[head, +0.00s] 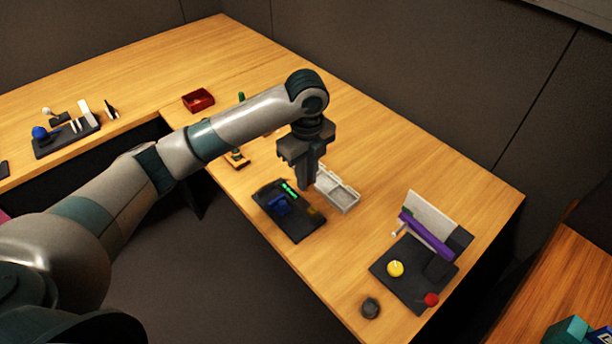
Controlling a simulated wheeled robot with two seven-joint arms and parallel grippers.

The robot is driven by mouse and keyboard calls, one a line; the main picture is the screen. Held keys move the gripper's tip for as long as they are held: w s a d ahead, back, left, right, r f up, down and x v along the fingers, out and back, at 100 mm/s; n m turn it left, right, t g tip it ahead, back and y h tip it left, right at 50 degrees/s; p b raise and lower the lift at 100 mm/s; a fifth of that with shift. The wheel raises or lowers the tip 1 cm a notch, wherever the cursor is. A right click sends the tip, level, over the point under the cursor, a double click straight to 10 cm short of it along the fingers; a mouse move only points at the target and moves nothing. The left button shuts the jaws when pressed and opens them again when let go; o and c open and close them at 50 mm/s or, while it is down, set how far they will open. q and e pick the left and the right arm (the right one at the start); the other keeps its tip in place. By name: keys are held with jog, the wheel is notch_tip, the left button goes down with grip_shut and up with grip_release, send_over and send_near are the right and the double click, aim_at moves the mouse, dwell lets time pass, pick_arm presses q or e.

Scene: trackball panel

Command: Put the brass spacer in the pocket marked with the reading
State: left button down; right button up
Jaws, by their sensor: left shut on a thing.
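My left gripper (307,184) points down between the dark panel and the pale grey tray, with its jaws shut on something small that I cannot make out. The tray (349,205) has shallow pockets, partly hidden by the gripper; no marks are legible. My right gripper is out of view.
A second dark panel (406,277) with a yellow knob (395,268), a red ball (431,299) and a purple bar (427,235) stands at right. A dark round piece (370,308) lies near the front edge. A red box (198,100) stands farther back. Wood beyond the tray is clear.

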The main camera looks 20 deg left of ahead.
pick_arm(q)
jog(key=shift+r, duration=0.1)
dwell(0.4)
jog(key=shift+s+r+n, duration=0.2)
jog(key=shift+n, duration=0.35)
jog(key=shift+s+r+n, duration=0.15)
jog(key=shift+n, duration=0.4)
jog(key=s+a+r+n+b, duration=0.1)
jog(key=s+r+n, duration=0.1)
jog(key=s+n, duration=0.4)
jog(key=s+a+r+n+b, duration=0.1)
jog(key=s+n, duration=0.4)
jog(key=n, duration=1)
jog(key=shift+s+a+r+n, duration=0.3)
jog(key=shift+s+r+n, duration=0.1)
jog(key=shift+r, duration=0.5)
jog(key=shift+s, duration=0.1)
